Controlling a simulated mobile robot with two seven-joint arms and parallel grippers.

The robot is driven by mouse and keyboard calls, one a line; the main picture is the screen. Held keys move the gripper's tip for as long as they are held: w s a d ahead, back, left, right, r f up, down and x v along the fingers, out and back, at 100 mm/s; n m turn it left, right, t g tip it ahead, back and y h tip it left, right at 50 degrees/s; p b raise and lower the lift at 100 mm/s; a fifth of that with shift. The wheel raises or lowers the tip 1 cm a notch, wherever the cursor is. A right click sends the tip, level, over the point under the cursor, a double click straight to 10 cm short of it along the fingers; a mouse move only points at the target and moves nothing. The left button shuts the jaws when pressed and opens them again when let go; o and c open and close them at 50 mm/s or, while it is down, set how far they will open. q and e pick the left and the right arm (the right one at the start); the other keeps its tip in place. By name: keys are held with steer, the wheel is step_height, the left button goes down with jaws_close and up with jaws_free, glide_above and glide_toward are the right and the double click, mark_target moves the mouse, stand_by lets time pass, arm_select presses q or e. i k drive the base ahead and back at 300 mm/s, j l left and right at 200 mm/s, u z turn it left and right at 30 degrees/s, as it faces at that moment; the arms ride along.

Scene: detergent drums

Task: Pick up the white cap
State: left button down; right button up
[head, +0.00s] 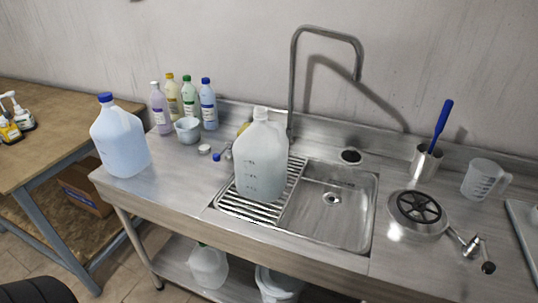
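A small round white cap (204,149) lies on the steel counter. It is left of the sink, in front of the small pale bowl (188,130). A blue cap-like piece (217,157) sits just to its right. A large translucent jug (260,165) stands on the slatted rack to the right of both. Its top looks whitish, and I cannot tell whether it is capped. Neither of my grippers is in the head view.
A blue-capped jug (119,140) stands at the counter's left end. Several capped bottles (188,98) stand along the back. A tall faucet (293,85) rises behind the sink basin (345,205). The counter's front left strip is clear.

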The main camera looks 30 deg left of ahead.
mark_target(203, 149)
steer(key=u, duration=1.5)
steer(key=i+j+z, duration=0.1)
steer(key=j, duration=0.25)
steer(key=i+j+z, duration=0.15)
steer(key=i+j, duration=0.15)
steer(key=i+j+z, duration=0.1)
steer(key=j, duration=0.4)
steer(key=i+j+z, duration=0.15)
steer(key=j, duration=0.25)
steer(key=i+j+z, duration=0.1)
steer(key=j, duration=0.3)
steer(key=i+j+z, duration=0.15)
steer(key=j, duration=0.3)
steer(key=i+j+z, duration=0.1)
steer(key=j, duration=0.35)
